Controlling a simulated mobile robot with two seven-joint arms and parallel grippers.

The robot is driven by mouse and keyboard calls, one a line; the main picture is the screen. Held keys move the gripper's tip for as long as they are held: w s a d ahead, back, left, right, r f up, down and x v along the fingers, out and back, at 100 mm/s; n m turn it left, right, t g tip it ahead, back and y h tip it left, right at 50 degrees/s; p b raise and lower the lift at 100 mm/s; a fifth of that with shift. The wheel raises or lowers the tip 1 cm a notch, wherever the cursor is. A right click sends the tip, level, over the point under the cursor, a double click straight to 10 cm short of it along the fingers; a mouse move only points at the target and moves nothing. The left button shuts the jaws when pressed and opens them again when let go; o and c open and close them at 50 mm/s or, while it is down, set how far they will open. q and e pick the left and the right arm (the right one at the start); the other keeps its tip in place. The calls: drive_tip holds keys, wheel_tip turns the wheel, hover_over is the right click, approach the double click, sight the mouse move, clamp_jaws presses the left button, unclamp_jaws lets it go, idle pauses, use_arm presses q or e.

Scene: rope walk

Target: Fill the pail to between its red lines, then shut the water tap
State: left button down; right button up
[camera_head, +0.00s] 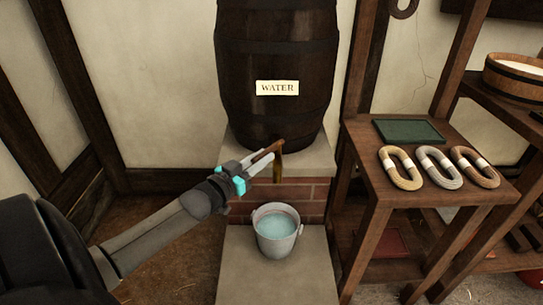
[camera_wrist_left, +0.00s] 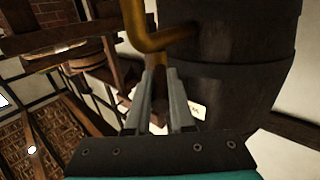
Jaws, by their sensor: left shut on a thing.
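The pail (camera_head: 293,244) stands upright on the stone slab below the tap, with pale blue water (camera_head: 276,225) inside. I cannot make out its red lines or how the level stands against them. The tap (camera_head: 278,170) comes out low on the barrel marked WATER (camera_head: 283,55); its brass pipe also shows in the wrist view (camera_wrist_left: 137,22). My left gripper (camera_head: 262,160) is shut on the tap's wooden handle (camera_head: 268,148), seen between the fingers in the wrist view (camera_wrist_left: 159,84). No falling stream is clear. My right gripper is not in view.
A brick and stone ledge (camera_head: 308,160) carries the barrel. At right, a wooden stand (camera_head: 365,160) holds a green tray (camera_head: 408,122) and several rope coils (camera_head: 437,168). A wooden tub (camera_head: 515,80) sits further right. The slab (camera_head: 235,270) around the pail is clear.

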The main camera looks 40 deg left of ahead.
use_arm(q)
drive_tip(key=shift+a+m+h, duration=0.3)
drive_tip(key=shift+m+h, duration=0.2)
drive_tip(key=shift+h, duration=0.2)
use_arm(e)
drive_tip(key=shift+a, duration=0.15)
use_arm(q)
drive_tip(key=shift+h, duration=0.4)
drive_tip(key=c, duration=0.8)
unclamp_jaws()
drive_tip(key=shift+a, duration=0.1)
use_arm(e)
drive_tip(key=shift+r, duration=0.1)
